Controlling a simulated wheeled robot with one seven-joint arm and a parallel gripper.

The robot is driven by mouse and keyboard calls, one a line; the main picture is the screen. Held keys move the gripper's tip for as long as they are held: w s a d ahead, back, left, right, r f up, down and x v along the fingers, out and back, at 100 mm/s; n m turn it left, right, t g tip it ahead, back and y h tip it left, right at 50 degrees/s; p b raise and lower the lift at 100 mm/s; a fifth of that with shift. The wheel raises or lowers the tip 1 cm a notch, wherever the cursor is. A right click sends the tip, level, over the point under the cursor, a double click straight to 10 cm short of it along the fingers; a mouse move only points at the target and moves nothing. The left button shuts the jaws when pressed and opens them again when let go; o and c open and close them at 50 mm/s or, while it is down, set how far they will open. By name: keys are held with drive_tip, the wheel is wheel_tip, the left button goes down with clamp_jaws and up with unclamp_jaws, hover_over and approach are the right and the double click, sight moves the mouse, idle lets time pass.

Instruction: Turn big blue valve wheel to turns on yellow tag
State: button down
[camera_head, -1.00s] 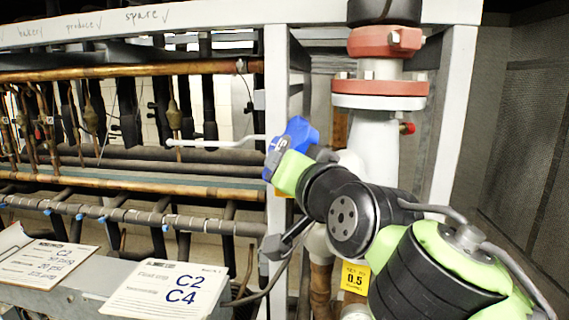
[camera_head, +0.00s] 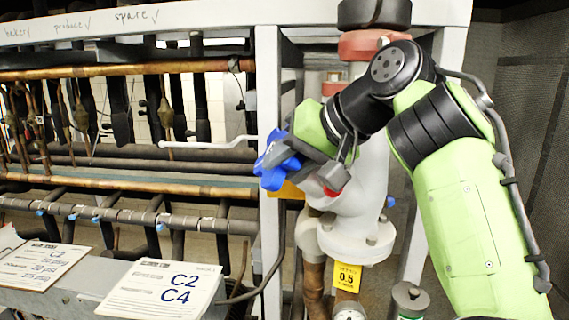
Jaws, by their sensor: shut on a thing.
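The big blue valve wheel (camera_head: 273,163) is left of the thick pale valve body, in front of the grey upright post. My gripper (camera_head: 303,152) reaches it from the right and is shut on its rim. The fingers and arm hide part of the wheel and its stem. The yellow tag (camera_head: 346,277) hangs below the valve body (camera_head: 362,195).
The grey upright post (camera_head: 269,75) stands just behind the wheel. A pale lever or rod (camera_head: 208,144) sticks out to its left. Copper pipes (camera_head: 130,69) run across the left. White cards (camera_head: 160,289) lie on a ledge at lower left. A dark mesh wall (camera_head: 525,130) closes the right side.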

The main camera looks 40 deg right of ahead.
drive_tip(key=shift+s+d+r+n+g+y, duration=0.1)
drive_tip(key=shift+n+g+y, duration=0.2)
drive_tip(key=shift+g+y, duration=0.45)
idle(0.4)
drive_tip(key=c, duration=1)
unclamp_jaws()
drive_tip(key=shift+o, duration=0.2)
